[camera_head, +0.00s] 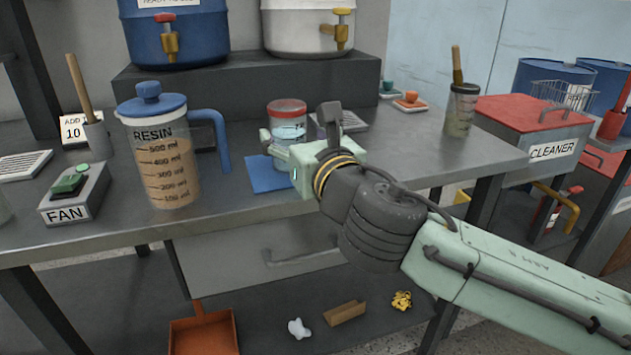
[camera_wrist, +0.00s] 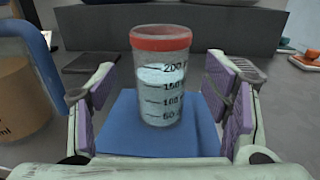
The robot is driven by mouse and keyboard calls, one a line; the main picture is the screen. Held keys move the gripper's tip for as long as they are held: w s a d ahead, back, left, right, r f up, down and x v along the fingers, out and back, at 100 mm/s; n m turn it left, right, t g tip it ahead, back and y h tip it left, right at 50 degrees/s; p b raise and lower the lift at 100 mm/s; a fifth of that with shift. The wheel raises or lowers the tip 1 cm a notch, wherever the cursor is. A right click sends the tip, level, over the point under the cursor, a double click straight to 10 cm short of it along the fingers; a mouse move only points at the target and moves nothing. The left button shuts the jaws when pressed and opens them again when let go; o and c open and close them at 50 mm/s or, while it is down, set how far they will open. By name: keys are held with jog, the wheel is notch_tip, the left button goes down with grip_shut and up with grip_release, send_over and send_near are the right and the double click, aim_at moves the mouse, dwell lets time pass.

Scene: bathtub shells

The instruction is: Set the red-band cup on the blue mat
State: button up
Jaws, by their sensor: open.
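The red-band cup (camera_head: 288,122) is a clear measuring cup with a red rim and pale contents. In the wrist view the red-band cup (camera_wrist: 160,80) stands upright on the blue mat (camera_wrist: 118,132). The mat also shows in the head view (camera_head: 265,178), partly hidden by my gripper. My gripper (camera_head: 280,150) is at the cup, with its body in front of the cup's lower part. In the wrist view my gripper (camera_wrist: 165,100) is open, with a purple-padded finger on each side of the cup and visible gaps between pads and cup.
A resin pitcher (camera_head: 160,150) with a blue lid and handle stands left of the mat. A fan switch box (camera_head: 73,195) is farther left. A dark raised shelf (camera_head: 190,95) with two dispensers stands behind.

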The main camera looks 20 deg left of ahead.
jog(key=b+v, duration=0.4)
jog(key=v, duration=0.3)
jog(key=shift+s, duration=0.1)
